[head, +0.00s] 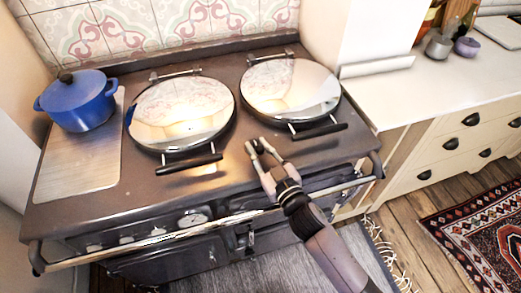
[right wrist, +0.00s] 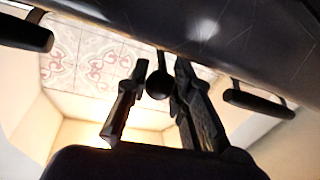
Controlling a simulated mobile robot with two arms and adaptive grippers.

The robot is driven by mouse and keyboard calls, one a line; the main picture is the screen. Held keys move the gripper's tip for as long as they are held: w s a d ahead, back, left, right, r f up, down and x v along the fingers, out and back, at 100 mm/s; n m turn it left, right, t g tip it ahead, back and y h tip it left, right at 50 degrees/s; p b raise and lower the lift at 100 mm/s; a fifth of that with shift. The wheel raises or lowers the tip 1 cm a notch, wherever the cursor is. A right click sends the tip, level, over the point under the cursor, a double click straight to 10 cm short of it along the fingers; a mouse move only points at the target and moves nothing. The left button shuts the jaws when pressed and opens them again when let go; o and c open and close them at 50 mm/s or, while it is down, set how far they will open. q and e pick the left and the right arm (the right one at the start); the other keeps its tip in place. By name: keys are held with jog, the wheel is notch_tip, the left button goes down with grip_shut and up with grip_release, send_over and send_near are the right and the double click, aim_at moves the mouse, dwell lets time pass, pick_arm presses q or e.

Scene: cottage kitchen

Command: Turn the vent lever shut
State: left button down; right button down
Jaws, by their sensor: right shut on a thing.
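The vent lever (right wrist: 160,84) shows in the right wrist view as a dark round knob on a short stem, between my two fingers. My right gripper (right wrist: 160,72) is shut on it, one finger on each side. In the head view my right gripper (head: 258,146) is at the front of the dark range cooker (head: 235,190), between the two lid handles. My left gripper is not in view.
Two shiny round lids (head: 182,112) (head: 290,90) with black front handles lie closed on the cooker. A blue pot (head: 78,102) stands at the left. A rail (head: 200,232) runs along the front. A pale counter (head: 440,90) lies to the right.

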jog(key=c, duration=1.4)
grip_release()
jog(key=v, duration=1.2)
